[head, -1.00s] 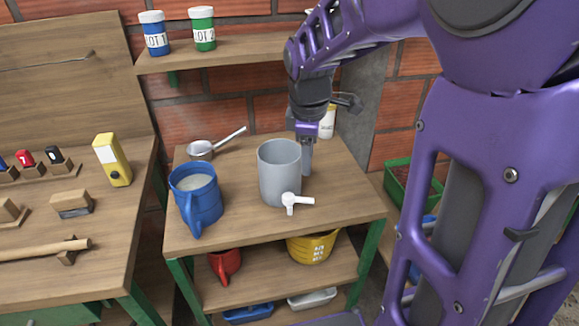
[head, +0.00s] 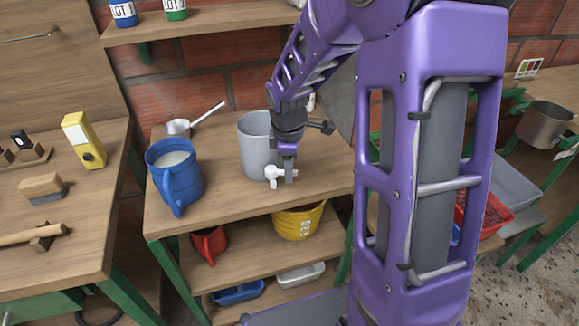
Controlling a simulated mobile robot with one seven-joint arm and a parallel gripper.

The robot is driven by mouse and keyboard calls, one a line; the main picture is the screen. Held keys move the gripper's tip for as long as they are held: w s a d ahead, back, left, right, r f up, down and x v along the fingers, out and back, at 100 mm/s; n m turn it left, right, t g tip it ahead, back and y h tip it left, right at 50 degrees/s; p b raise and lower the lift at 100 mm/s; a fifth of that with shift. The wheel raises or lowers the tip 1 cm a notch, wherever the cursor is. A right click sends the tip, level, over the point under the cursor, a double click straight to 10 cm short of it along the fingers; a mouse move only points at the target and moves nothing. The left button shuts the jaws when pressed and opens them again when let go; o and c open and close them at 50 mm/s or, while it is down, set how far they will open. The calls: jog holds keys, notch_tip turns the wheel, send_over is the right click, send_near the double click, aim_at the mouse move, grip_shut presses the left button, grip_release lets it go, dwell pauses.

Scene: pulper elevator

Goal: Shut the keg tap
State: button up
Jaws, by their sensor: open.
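The keg is a grey cylinder (head: 255,150) standing on the wooden table top, partly hidden behind my wrist. Its white tap (head: 273,175) sticks out low on its front, and part of the handle is hidden by my gripper. My gripper (head: 289,176) points down just to the right of the tap, with its fingertips close to the tap handle. I cannot tell if they touch it. The gripper is open and holds nothing that I can see.
A blue jug (head: 178,180) with pale contents stands left of the keg, with a saucepan (head: 180,127) behind it. A yellow bucket (head: 298,220) and a red jug (head: 208,245) are on the shelf below.

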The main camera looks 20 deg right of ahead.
grip_shut()
dwell(1.4)
